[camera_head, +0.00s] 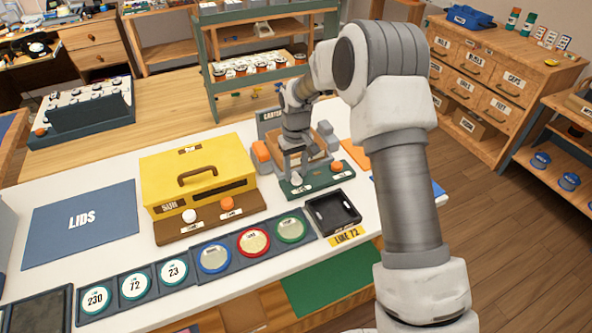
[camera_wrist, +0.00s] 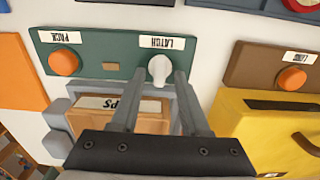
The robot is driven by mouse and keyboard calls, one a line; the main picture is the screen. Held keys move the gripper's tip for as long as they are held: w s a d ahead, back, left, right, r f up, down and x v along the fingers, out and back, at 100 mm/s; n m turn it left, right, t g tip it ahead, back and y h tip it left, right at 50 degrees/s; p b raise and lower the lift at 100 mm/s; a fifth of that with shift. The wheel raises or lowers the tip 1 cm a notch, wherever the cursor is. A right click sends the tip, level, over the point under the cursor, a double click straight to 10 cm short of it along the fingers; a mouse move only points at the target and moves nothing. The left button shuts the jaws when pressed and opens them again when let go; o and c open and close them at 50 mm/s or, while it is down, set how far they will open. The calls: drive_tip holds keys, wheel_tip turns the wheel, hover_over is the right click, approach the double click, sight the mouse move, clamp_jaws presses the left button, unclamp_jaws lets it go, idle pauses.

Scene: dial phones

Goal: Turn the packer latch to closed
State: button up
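The packer is a green-based unit (camera_head: 322,185) behind the small black tray in the head view. Its green panel (camera_wrist: 111,67) shows upside down in the wrist view, with an orange PACK knob (camera_wrist: 64,62) and a white latch knob (camera_wrist: 159,68) beside a LATCH label (camera_wrist: 161,42). My gripper (camera_wrist: 159,75) is open, its two grey fingers reaching toward the panel. The white knob shows between the fingertips; I cannot tell whether they touch it. In the head view my gripper (camera_head: 293,157) is over the packer and partly hides it.
A yellow machine (camera_head: 197,165) with white and orange knobs stands left of the packer. A wooden box (camera_wrist: 148,127) sits close under my fingers.

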sight(296, 174)
wheel_tip(296, 174, up, 17)
drive_tip(key=p, duration=0.1)
drive_tip(key=shift+r, duration=0.2)
idle(0.5)
